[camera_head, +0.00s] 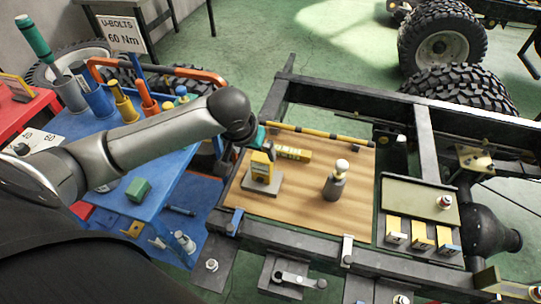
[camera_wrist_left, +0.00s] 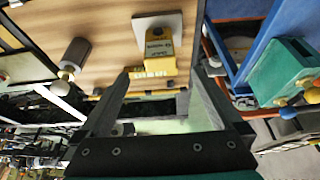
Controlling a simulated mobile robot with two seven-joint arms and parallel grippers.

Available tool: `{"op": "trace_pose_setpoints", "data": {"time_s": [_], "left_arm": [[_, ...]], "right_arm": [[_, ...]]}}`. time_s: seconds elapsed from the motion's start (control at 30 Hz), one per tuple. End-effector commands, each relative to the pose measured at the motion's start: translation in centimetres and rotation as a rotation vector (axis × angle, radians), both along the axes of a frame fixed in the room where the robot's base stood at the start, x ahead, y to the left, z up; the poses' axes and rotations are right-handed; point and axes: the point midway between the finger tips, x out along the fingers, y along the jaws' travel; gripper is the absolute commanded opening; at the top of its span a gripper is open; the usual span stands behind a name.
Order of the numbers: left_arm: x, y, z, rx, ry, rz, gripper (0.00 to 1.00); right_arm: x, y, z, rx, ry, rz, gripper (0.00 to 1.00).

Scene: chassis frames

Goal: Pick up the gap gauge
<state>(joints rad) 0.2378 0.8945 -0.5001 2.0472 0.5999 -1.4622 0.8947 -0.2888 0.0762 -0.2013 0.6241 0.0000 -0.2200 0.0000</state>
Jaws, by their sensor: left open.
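A yellow block with dark lettering, which looks like the gap gauge (camera_head: 261,166), stands on a grey base plate (camera_head: 264,186) on the wooden board. It also shows in the left wrist view (camera_wrist_left: 158,48), just beyond my fingertips and between their lines. A yellow lettered bar (camera_head: 293,153) lies flat beside it; I cannot tell whether it belongs to the gauge. My left gripper (camera_wrist_left: 160,80) is open and empty, with the block outside its jaws. In the head view its teal part (camera_head: 259,136) is just behind the block, and its fingers are mostly hidden. My right gripper is not in view.
The wooden board (camera_head: 300,205) lies within the dark chassis frame (camera_head: 350,95). A grey cylinder with a pale top (camera_head: 335,182) stands right of the block. A yellow-black striped bar (camera_head: 320,133) crosses behind. The blue tool cart (camera_head: 140,220) with a green block (camera_head: 138,189) is at left.

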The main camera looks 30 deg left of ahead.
Motion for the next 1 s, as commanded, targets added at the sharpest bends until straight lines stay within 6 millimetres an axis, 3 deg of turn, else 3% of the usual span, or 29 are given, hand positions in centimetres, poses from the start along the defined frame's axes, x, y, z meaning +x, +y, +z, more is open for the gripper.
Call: {"op": "trace_pose_setpoints", "data": {"time_s": [0.17, 0.43, 0.6, 0.87, 1.0], "left_arm": [[0.5, 0.6, -0.8, 0.002, 0.004, 0.023, 1.00], [2.6, 1.0, -5.9, 0.002, 0.003, 0.023, 1.00], [3.6, 1.2, -8.1, 0.002, -0.001, 0.020, 1.00], [4.2, 1.3, -9.5, 0.002, -0.001, 0.020, 1.00], [5.2, 1.2, -11.2, 0.003, 0.001, 0.020, 1.00]], "right_arm": [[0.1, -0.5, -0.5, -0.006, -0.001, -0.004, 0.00], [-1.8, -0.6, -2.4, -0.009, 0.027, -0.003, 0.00], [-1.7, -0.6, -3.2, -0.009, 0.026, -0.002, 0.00], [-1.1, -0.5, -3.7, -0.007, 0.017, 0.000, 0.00], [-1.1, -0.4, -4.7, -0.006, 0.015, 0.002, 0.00]]}}
